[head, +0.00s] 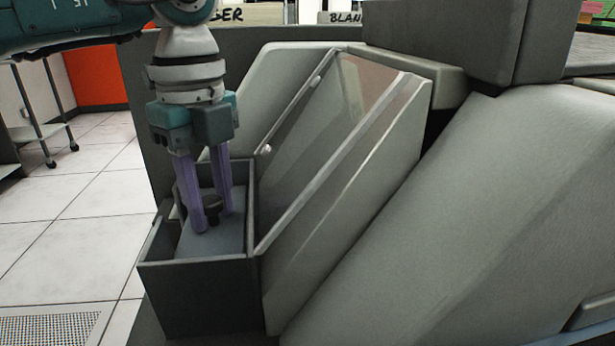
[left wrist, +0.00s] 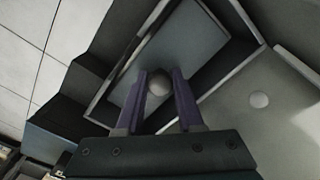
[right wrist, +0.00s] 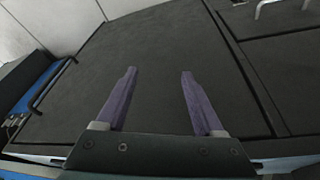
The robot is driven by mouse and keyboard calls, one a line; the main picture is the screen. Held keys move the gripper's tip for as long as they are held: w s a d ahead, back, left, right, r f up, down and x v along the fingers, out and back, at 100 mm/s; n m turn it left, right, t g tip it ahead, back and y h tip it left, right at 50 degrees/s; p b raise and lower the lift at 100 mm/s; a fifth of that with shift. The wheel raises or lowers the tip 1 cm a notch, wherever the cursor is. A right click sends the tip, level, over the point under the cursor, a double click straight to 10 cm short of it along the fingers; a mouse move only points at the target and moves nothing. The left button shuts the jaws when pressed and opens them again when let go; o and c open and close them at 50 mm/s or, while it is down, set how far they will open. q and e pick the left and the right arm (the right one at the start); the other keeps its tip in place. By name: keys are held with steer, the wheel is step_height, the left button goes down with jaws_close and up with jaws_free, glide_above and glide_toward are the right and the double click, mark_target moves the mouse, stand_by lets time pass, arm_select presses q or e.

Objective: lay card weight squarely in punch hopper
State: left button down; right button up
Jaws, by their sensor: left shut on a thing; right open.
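The card weight (head: 226,236) is a flat blue-grey plate with a round dark knob on top. It is inside the punch hopper (head: 200,295), a dark open-topped box at the low end of the sloped machine. My left gripper (head: 213,212) points down into the hopper and is shut on the knob. In the left wrist view, the plate (left wrist: 195,43) lies between the hopper walls, its edges roughly parallel to them, with a dark gap on the right. I cannot tell whether it rests on the bottom. My right gripper (right wrist: 158,75) is open and empty above a dark panel.
A sloped chute with a clear cover (head: 360,85) rises right of the hopper. A large grey housing (head: 450,220) fills the right side. Tiled floor (head: 70,220) is open at left, with a wheeled cart (head: 45,120) further back. The right wrist view shows a metal handle (right wrist: 52,84).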

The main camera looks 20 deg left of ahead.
mark_target(210, 199)
arm_select(q)
steer(key=shift+c, duration=2.3)
jaws_free()
step_height(210, 199, up, 10)
steer(key=p, duration=0.2)
steer(key=shift+p, duration=0.4)
